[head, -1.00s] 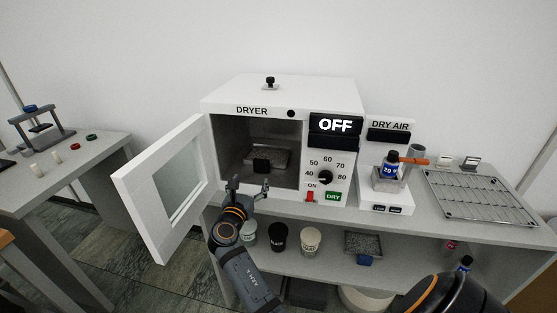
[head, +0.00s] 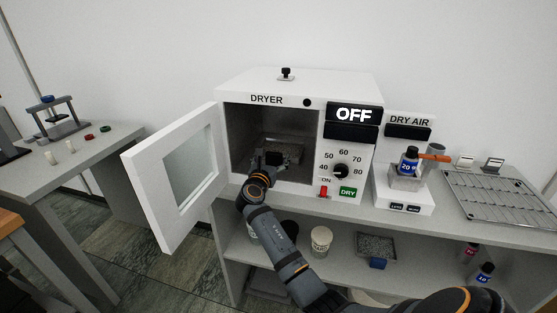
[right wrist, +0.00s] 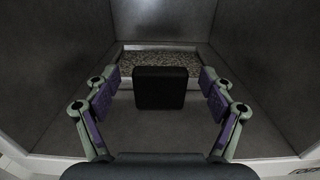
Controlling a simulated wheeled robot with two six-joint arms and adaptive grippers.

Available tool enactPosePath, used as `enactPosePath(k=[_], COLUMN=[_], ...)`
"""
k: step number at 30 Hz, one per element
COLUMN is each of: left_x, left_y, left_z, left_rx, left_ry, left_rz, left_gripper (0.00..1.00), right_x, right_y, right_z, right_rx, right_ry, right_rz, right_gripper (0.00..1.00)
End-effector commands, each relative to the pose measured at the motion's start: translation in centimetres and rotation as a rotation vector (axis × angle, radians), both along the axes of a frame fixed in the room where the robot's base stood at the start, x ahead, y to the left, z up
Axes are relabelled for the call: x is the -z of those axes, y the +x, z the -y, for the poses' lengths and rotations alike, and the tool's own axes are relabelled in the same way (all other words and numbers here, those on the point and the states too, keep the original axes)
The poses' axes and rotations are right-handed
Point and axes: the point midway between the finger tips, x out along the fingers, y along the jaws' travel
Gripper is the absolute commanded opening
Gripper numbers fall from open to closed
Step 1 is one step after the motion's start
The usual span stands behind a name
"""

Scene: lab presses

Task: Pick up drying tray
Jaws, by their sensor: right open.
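The drying tray (right wrist: 196,56) lies inside the dryer chamber, a shallow metal tray filled with grey granules, with a dark block-shaped handle (right wrist: 160,88) at its front. In the head view the tray (head: 290,150) is partly hidden by my right gripper (head: 266,160). In the right wrist view my right gripper (right wrist: 160,96) is open, its fingers on either side of the handle with gaps between, not gripping it. The dryer (head: 300,90) has its door (head: 190,175) open to the left and its display reads OFF. My left gripper is not in view.
The chamber walls (right wrist: 75,45) stand close on both sides. A dry air unit (head: 405,190) and a wire rack (head: 500,198) stand to the right. The shelf below holds cups and another granule tray (head: 376,246). A side table (head: 110,150) is at left.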

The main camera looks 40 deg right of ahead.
Motion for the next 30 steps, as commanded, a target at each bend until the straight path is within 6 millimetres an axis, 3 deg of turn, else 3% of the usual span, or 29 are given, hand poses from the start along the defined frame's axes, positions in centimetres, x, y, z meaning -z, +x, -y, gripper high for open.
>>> enactPosePath(k=[5,20,30], left_x=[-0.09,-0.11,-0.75], left_y=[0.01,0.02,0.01], left_z=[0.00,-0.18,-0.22], left_rx=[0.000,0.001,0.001], left_ry=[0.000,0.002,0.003], left_rz=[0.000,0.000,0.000], left_gripper=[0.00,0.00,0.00], right_x=[-0.13,-0.09,-0.66], right_y=[0.03,0.00,0.06], right_z=[0.00,-0.03,0.32], right_rx=[0.000,0.000,-0.001], right_ry=[0.000,0.000,-0.003], right_rz=[0.000,0.000,0.001], right_gripper=[0.83,0.17,0.17])
